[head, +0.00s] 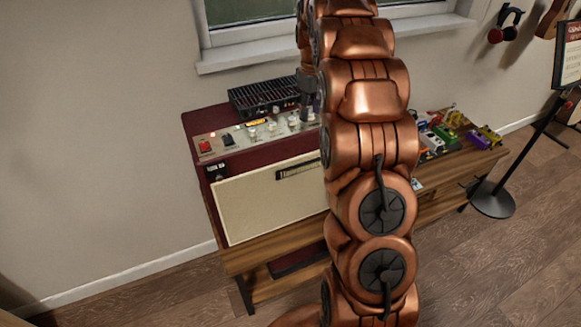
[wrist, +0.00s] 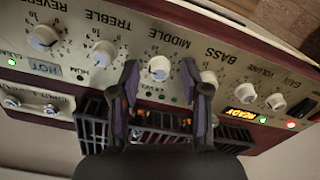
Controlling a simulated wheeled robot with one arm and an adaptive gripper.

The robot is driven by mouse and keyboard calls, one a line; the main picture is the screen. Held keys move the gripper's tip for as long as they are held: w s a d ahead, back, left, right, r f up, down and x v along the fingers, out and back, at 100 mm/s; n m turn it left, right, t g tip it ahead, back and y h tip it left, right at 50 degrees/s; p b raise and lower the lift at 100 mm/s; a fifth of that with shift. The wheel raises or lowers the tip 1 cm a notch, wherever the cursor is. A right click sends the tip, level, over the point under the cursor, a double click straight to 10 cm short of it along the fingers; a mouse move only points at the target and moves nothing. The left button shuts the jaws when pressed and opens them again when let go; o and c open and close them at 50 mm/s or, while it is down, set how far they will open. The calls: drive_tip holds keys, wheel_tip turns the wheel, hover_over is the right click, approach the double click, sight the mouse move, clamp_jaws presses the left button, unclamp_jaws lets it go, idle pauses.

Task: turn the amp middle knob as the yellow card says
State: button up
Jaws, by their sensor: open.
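The amp's control panel (wrist: 75,22) fills much of the wrist view, with its lettering upside down. The white middle knob (wrist: 160,68) sits under the MIDDLE label, between the treble knob (wrist: 104,53) and the bass knob (wrist: 208,78). My gripper (wrist: 168,74) is open, with one fingertip on either side of the middle knob. I cannot tell whether they touch it. One finger partly covers the bass knob. In the head view the amp (head: 262,197) stands on a wooden bench, and my arm hides its right part. I cannot make out a yellow card.
A black slatted unit (head: 258,93) lies on the amp behind the panel. A lit READY display (wrist: 245,116) is on the panel. Colourful pedals (head: 450,120) are on the bench to the right. A window sill (head: 235,62) is behind the amp. A stand (head: 492,200) is at far right.

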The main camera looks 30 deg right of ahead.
sight(311, 113)
drive_tip(key=n+p, duration=0.3)
drive_tip(key=n, duration=0.1)
drive_tip(key=shift+r+n+p, duration=0.15)
drive_tip(key=shift+n+p, duration=0.15)
drive_tip(key=shift+p, duration=0.05)
drive_tip(key=shift+r+b, duration=1.3)
drive_tip(key=shift+r, duration=2.35)
drive_tip(key=s+a+f+m+b, duration=0.1)
drive_tip(key=s+a+m, duration=0.1)
drive_tip(key=s+a, duration=0.7)
drive_tip(key=s+a+f+m+g+b, duration=0.1)
drive_tip(key=s+a+f+m, duration=0.1)
drive_tip(key=s+a, duration=0.8)
drive_tip(key=shift+s+a+m, duration=0.25)
drive_tip(key=shift+s+m, duration=0.35)
drive_tip(key=shift+s, duration=1.4)
